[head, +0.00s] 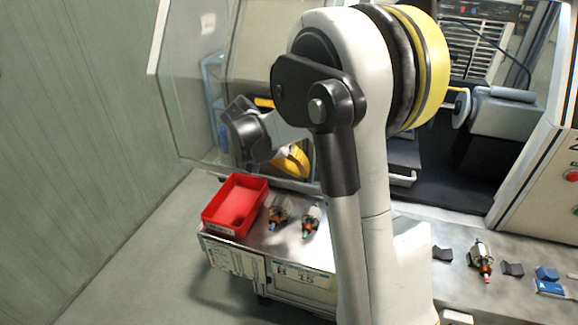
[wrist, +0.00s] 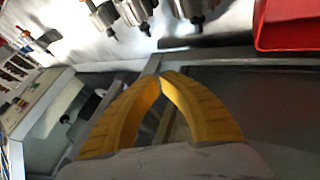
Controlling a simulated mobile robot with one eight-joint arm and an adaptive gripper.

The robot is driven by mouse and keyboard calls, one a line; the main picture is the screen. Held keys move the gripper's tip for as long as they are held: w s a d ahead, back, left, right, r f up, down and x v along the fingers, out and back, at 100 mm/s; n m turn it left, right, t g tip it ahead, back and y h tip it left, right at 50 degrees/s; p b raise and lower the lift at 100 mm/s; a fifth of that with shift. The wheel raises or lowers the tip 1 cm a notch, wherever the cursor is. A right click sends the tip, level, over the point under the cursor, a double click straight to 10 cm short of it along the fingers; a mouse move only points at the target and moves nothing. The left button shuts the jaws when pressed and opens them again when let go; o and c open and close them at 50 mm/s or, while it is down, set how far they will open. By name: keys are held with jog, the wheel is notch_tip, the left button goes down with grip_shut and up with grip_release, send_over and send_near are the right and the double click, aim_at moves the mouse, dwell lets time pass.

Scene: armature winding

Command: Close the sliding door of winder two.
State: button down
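Winder two stands at the back right, with part of a "2" on its pale right-hand panel (head: 545,185). Its interior (head: 455,185) shows uncovered right of my arm. The clear sliding door (head: 190,110) with a pale frame appears to be at the left, clear of that opening; my arm hides part of it. My gripper (head: 292,162) is low in front of the door area, its yellow fingers partly hidden by my arm. In the wrist view my gripper's curved fingertips (wrist: 162,75) meet or nearly meet, with nothing clearly held. A grey frame bar passes close behind them; contact cannot be told.
A red bin (head: 235,205) and two armatures (head: 295,218) sit on a metal cart top (head: 290,252) below the door. Another armature (head: 481,260), dark blocks and blue items (head: 550,282) lie on the bench at the right. The floor at left is clear.

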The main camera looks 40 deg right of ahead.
jog(key=shift+s+d+r, duration=0.1)
jog(key=shift+s+d, duration=0.25)
jog(key=shift+s, duration=0.25)
jog(key=shift+s+d, duration=0.35)
jog(key=shift+s, duration=0.25)
jog(key=shift+d, duration=0.1)
jog(key=s+d, duration=0.9)
jog(key=s, duration=0.4)
jog(key=s+d, duration=1)
jog(key=s, duration=0.4)
jog(key=s+d, duration=1)
jog(key=s, duration=0.3)
jog(key=shift+s+d, duration=0.2)
jog(key=shift+s, duration=0.15)
jog(key=shift+w, duration=0.1)
